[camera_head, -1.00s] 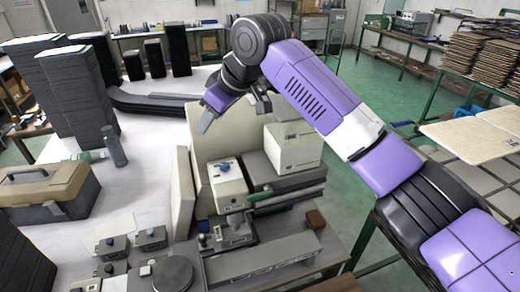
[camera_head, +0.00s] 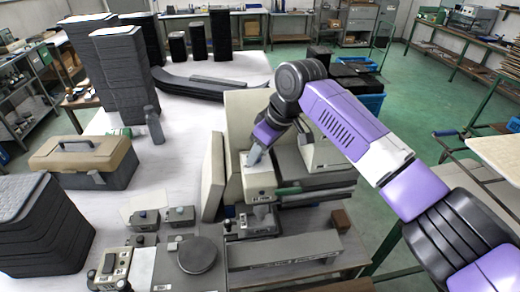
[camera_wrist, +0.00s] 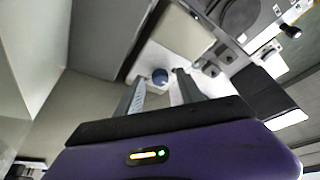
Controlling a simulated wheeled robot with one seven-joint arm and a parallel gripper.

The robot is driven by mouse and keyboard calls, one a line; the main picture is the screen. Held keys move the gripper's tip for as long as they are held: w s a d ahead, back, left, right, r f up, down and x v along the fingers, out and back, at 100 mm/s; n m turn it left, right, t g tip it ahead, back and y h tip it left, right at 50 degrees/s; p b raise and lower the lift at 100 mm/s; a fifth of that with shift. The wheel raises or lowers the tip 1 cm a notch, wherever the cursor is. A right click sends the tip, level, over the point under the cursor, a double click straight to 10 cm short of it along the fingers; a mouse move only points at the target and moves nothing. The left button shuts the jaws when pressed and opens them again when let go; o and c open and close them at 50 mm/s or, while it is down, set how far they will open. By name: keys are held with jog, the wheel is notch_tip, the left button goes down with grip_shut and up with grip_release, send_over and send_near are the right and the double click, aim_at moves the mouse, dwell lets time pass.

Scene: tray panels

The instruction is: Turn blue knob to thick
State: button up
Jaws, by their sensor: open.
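The blue knob (camera_wrist: 160,76) sits on the pale top of a small box (camera_wrist: 152,60) in the wrist view, between the fingers but beyond their tips. My gripper (camera_wrist: 158,82) is open and empty there, with one finger on each side of the knob's line. In the head view my gripper (camera_head: 254,157) points down at the light box (camera_head: 260,179), and it hides the knob. Whether the fingers touch the box top cannot be told. Any thick or thin marking is too small to read.
Beige panels (camera_head: 213,177) stand left of the box. Grey and green-edged blocks (camera_head: 315,185) lie close at its right. In front are a round dark disc (camera_head: 197,254) and small control boxes (camera_head: 180,216). A toolbox (camera_head: 84,160) stands at the left.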

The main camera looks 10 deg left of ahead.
jog(key=shift+f, duration=0.15)
grip_shut()
